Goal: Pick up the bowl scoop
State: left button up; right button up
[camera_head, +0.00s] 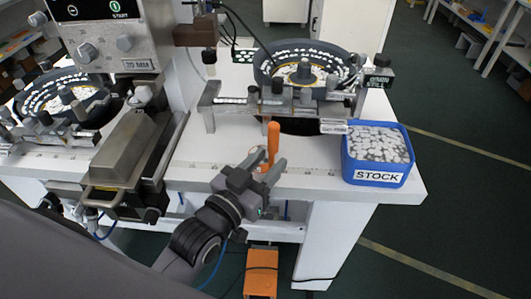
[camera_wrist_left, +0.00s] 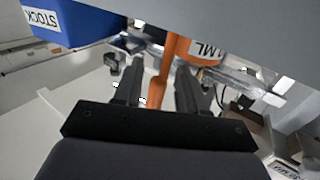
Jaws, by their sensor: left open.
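The scoop (camera_head: 273,137) shows as an upright orange handle near the front edge of the white worktop. In the left wrist view the orange handle (camera_wrist_left: 171,52) runs down between my two fingers, and I cannot see clear contact with either. An orange part with a white label reading "ML" (camera_wrist_left: 205,48) shows beside it; whether it is the scoop's bowl I cannot tell. My left gripper (camera_head: 266,163) is open, with its fingers on either side of the handle. It also shows in the left wrist view (camera_wrist_left: 158,82). My right gripper is not in view.
A blue bin (camera_head: 378,178) labelled STOCK, full of pale pieces, stands right of the scoop. Behind is a round feeder bowl (camera_head: 335,55) with a metal track (camera_head: 230,101). A metal machine (camera_head: 125,145) stands at left. An orange box (camera_head: 261,272) is on the floor below.

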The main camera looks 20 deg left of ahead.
aim_at(270, 156)
pick_arm(q)
jog(key=x, duration=0.3)
jog(key=shift+w+a+f, duration=0.15)
jog(key=shift+w+a, duration=0.05)
jog(key=shift+w, duration=0.1)
jog(key=shift+w+d, duration=0.15)
jog(key=shift+w, duration=0.45)
grip_shut()
jog(key=shift+r, duration=0.2)
notch_tip(270, 156, up, 19)
jog(key=p, duration=0.3)
jog(key=shift+r, duration=0.15)
dwell(0.7)
jog(key=shift+r, duration=0.1)
